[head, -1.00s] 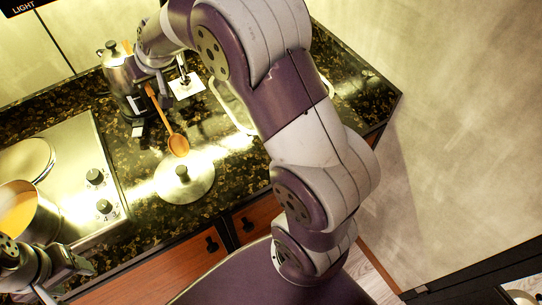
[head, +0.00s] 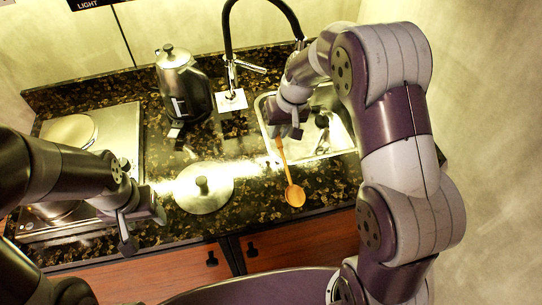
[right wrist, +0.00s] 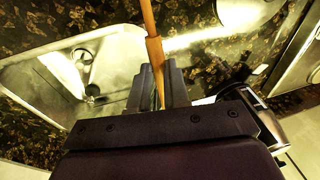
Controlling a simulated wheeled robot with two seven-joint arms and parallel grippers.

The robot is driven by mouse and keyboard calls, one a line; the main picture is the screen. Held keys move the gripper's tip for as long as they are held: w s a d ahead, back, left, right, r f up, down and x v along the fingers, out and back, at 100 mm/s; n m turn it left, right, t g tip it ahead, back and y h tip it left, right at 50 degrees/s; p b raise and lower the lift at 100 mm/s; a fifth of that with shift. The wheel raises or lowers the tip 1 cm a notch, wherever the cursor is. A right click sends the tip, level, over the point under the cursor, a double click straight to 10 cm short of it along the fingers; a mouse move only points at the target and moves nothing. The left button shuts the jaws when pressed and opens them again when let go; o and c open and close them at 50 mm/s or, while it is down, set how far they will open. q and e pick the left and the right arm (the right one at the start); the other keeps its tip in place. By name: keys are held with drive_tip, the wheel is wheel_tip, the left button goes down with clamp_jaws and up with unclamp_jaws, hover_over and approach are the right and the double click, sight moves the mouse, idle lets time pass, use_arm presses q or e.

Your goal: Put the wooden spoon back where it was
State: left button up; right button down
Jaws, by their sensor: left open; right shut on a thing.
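The wooden spoon (head: 290,180) hangs bowl down from my right gripper (head: 287,130), which is shut on its handle. In the head view it is over the counter at the sink's left front edge; I cannot tell whether the bowl touches the counter. In the right wrist view the orange handle (right wrist: 150,30) runs up from between the fingers of the right gripper (right wrist: 158,88). My left gripper (head: 140,218) is open and empty above the counter's front, left of the steel lid (head: 203,192).
A steel kettle (head: 182,88) stands at the back. The sink (head: 335,145) with a black tap (head: 229,30) is at right. The stove (head: 128,125) with a round pan (head: 68,132) is at left, partly hidden by my left arm. Dark counter (head: 245,185) is clear right of the lid.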

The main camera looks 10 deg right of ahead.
drive_tip(key=w+a+f+p, duration=0.1)
drive_tip(key=w+f, duration=0.1)
drive_tip(key=w+a+f, duration=0.1)
drive_tip(key=w+f, duration=0.1)
drive_tip(key=f, duration=0.1)
drive_tip(key=w+f+p, duration=0.1)
drive_tip(key=w+f, duration=0.1)
drive_tip(key=f, duration=0.1)
drive_tip(key=shift+w+a+p, duration=0.1)
drive_tip(key=shift+a+p, duration=0.2)
drive_tip(key=shift+a, duration=0.1)
drive_tip(key=shift+w+f, duration=0.1)
drive_tip(key=shift+f, duration=0.05)
drive_tip(key=shift+f+b, duration=0.4)
drive_tip(key=shift+b, duration=0.1)
drive_tip(key=c, duration=1.1)
unclamp_jaws()
